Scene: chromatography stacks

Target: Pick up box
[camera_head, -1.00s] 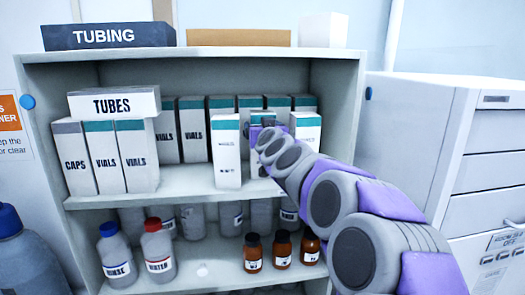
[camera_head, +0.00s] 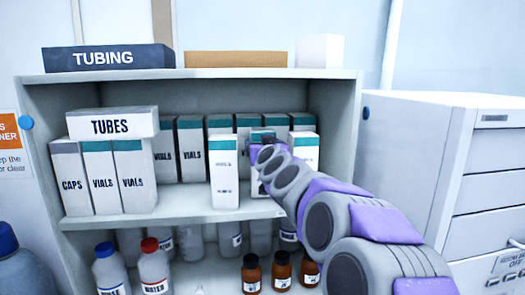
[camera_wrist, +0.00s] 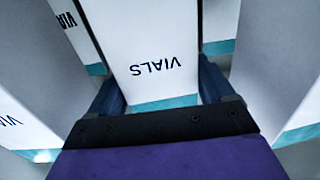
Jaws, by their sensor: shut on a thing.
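A white box marked VIALS with a teal band (camera_wrist: 158,50) stands between the two dark fingers of my gripper (camera_wrist: 162,90) in the wrist view, and the fingers are shut on it. In the head view my gripper (camera_head: 259,152) is at the middle shelf, between a white teal-topped box (camera_head: 224,172) on its left and another teal-topped box (camera_head: 305,148) on its right. My arm hides most of the held box there, and whether its base touches the shelf cannot be seen.
More VIALS boxes (camera_head: 192,150) stand close behind. A TUBES box (camera_head: 111,123) lies across CAPS and VIALS boxes at left. The shelf unit (camera_head: 352,130) has side walls and a top board. Bottles (camera_head: 155,270) stand below. A drawer cabinet (camera_head: 420,150) is at right.

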